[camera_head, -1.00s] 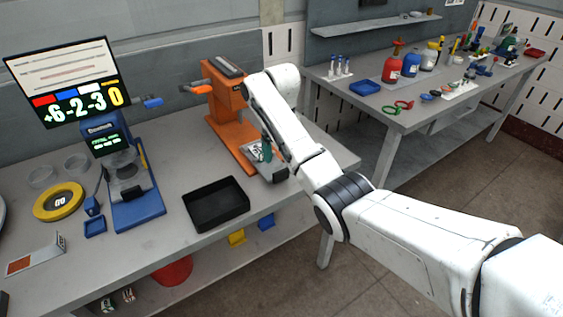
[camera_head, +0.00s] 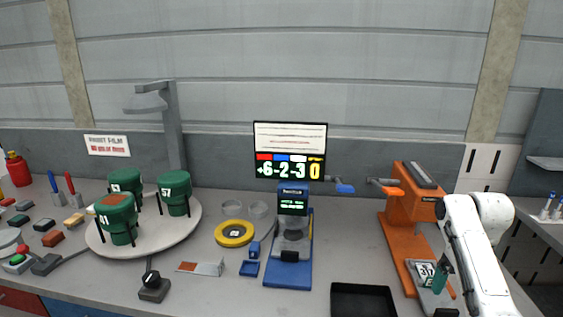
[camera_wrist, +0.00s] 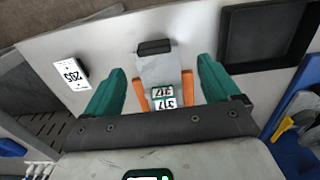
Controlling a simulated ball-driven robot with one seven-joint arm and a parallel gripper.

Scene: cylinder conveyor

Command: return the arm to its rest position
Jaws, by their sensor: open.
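My arm comes in from the right in the head view, bent down over the orange machine (camera_head: 405,215). My gripper (camera_head: 440,277) has teal fingers and hangs near the machine's grey front plate, next to a tag marked 317 (camera_head: 427,272). In the wrist view my gripper (camera_wrist: 162,85) has its two teal fingers spread wide apart, with nothing held between them. The 317 tag (camera_wrist: 164,98) and orange side pieces show in the gap, beyond the gripper's dark body. Whether the fingers touch the machine is not clear.
A black tray (camera_head: 362,287) lies left of the orange machine. A blue station (camera_head: 290,245) and a score screen (camera_head: 290,150) stand further left. A round white plate (camera_head: 150,237) bears green canisters. A label marked 205 (camera_wrist: 71,73) shows in the wrist view.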

